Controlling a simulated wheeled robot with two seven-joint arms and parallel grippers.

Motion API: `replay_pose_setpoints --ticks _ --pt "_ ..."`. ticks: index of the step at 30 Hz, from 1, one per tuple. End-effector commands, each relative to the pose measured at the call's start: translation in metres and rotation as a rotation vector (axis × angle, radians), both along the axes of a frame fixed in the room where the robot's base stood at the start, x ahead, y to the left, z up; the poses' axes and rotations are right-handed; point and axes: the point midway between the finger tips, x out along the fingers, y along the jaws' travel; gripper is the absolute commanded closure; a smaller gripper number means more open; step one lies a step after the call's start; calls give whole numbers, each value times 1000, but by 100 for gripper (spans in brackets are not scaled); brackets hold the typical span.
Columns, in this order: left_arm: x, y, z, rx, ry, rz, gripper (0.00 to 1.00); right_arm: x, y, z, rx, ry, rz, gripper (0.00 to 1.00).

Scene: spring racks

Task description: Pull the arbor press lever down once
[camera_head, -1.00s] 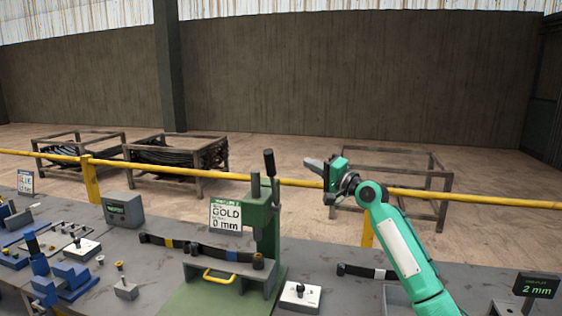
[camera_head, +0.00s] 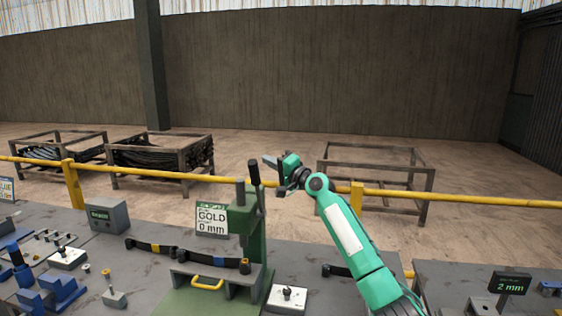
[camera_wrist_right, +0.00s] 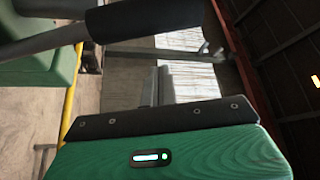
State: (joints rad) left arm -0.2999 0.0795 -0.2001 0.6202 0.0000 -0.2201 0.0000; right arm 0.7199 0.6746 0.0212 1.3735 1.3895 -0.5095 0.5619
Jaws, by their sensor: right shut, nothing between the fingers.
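The green arbor press (camera_head: 243,222) stands on the bench with a GOLD 0 mm sign (camera_head: 211,218) at its left. Its lever (camera_head: 256,174) points up, with a dark grip at the top. My right gripper (camera_head: 267,160) is shut and empty, beside and slightly above the lever's grip in the head view. My left gripper is not in view.
A yellow rail (camera_head: 460,197) runs behind the bench. Under the press is a grey fixture with a yellow handle (camera_head: 207,284). A switch box (camera_head: 287,298) and a 2 mm display (camera_head: 511,284) stand to the right.

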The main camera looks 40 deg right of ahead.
Motion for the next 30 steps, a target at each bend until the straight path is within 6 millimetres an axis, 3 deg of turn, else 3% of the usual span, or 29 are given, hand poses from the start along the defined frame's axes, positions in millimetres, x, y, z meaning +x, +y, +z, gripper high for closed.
replay_pose_setpoints --ticks 3,12,30 --pt "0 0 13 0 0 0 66 -8 11 -4 -2 3 2 100" --pt "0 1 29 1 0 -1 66 -18 29 -14 -1 2 1 100" --pt "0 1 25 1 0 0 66 -21 35 -18 -9 -6 1 100"
